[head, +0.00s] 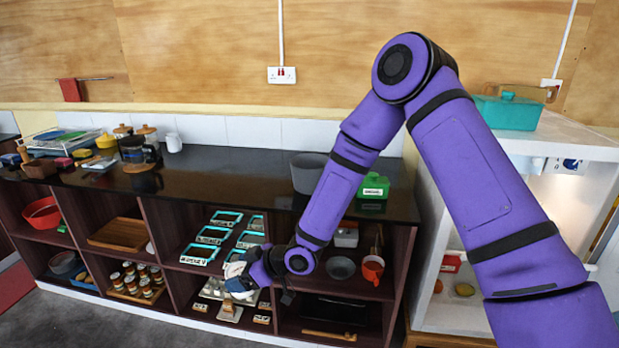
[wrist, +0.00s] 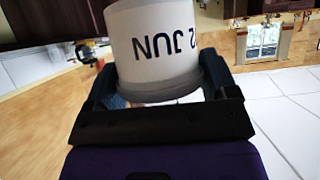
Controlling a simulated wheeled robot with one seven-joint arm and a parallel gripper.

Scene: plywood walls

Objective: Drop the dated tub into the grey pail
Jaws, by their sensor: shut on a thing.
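The dated tub (wrist: 160,45) is a white round tub with dark lettering that reads "2 JUN", upside down in the wrist view. My gripper (wrist: 158,80) is shut on it, with a finger on each side. In the head view my gripper (head: 240,281) is low in front of the open shelves, and the tub shows only as a small pale patch there, partly hidden by the gripper. The grey pail (head: 307,174) stands upright on the dark countertop, well above and to the right of my gripper. My arm passes in front of its right edge.
A green box (head: 374,186) stands on the countertop (head: 230,170) right of the pail. The counter left of the pail is clear as far as a white cup (head: 173,142). Teal-edged trays (head: 205,254), an orange mug (head: 373,269) and a grey bowl (head: 340,267) fill shelves below.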

